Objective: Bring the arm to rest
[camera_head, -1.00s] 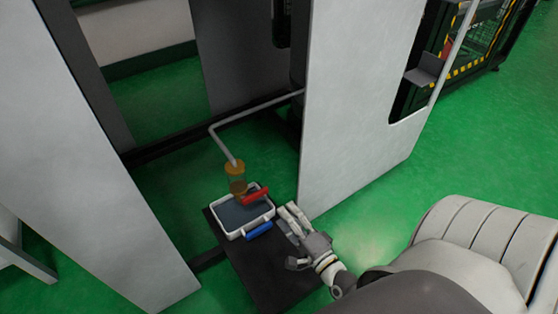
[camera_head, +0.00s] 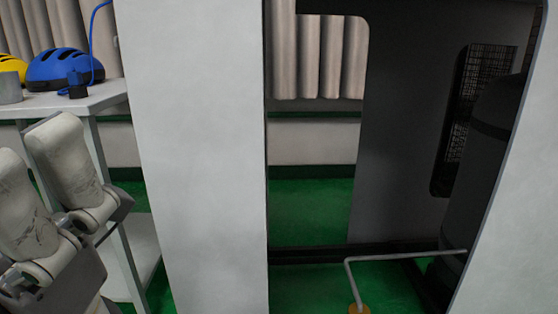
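In the head view, what looks like my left gripper (camera_head: 28,138) is at the lower left, close to the camera. Two pale, worn finger parts on dark grey joints point upward, side by side with a narrow gap. I see nothing held between them. It is in front of the white table and left of the tower's white panel, and from this angle I cannot tell whether it is open or shut. My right gripper and arm are outside the view.
The drop tower's white panel (camera_head: 195,150) stands upright, with a bent grey rod (camera_head: 400,256) and orange-brown piece (camera_head: 359,308) behind the opening. A white table (camera_head: 95,98) holds a blue helmet (camera_head: 62,68), a yellow helmet (camera_head: 14,63) and a grey cylinder (camera_head: 9,88).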

